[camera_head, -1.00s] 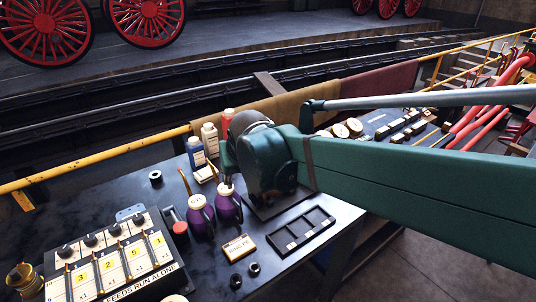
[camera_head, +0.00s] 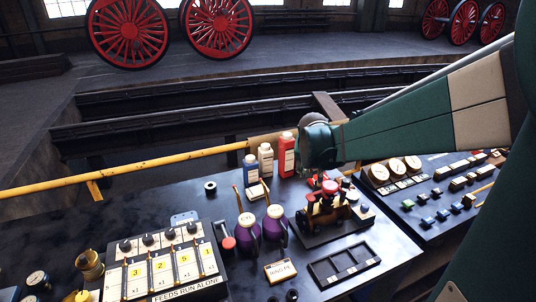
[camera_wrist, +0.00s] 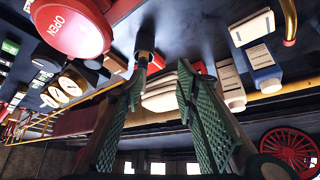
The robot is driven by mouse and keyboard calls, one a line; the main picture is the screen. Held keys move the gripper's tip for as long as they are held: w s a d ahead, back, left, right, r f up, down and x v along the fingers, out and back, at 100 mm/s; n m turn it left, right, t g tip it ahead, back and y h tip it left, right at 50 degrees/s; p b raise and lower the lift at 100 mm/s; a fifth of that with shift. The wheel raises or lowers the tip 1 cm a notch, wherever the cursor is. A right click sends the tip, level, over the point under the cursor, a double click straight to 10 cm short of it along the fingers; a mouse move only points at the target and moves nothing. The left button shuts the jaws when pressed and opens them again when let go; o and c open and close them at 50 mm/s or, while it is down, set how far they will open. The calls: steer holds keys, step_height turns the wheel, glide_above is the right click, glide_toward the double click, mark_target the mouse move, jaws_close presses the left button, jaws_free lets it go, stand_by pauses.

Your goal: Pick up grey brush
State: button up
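I cannot pick out a grey brush with certainty in either view. My gripper (camera_wrist: 162,78) shows in the wrist view with its two green ridged fingers spread apart, and I see nothing held between them. A dark cylinder with a pale band (camera_wrist: 146,42) shows beyond the left fingertip; I cannot tell what it is. In the head view my arm's end hangs over the bench by the red and brass valve model (camera_head: 328,208), and the fingers cannot be made out there.
Blue (camera_head: 251,167), white (camera_head: 266,158) and red (camera_head: 287,155) bottles stand by the rear rail. Two purple cans (camera_head: 248,228) and a small black divided tray (camera_head: 345,264) are nearby. A numbered panel (camera_head: 165,265) is at left, a gauge console (camera_head: 425,195) at right. A round red OPEN knob (camera_wrist: 70,30) is close to my gripper.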

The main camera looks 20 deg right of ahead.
steer(key=m+p, duration=0.2)
glide_above(320, 181)
step_height(320, 181, down, 3)
steer(key=shift+g+h, duration=0.4)
steer(key=shift+f, duration=0.15)
steer(key=shift+b+x, duration=0.35)
steer(key=shift+x, duration=0.85)
steer(key=shift+w+d, duration=0.1)
steer(key=b+x, duration=0.1)
steer(key=x, duration=0.4)
jaws_close()
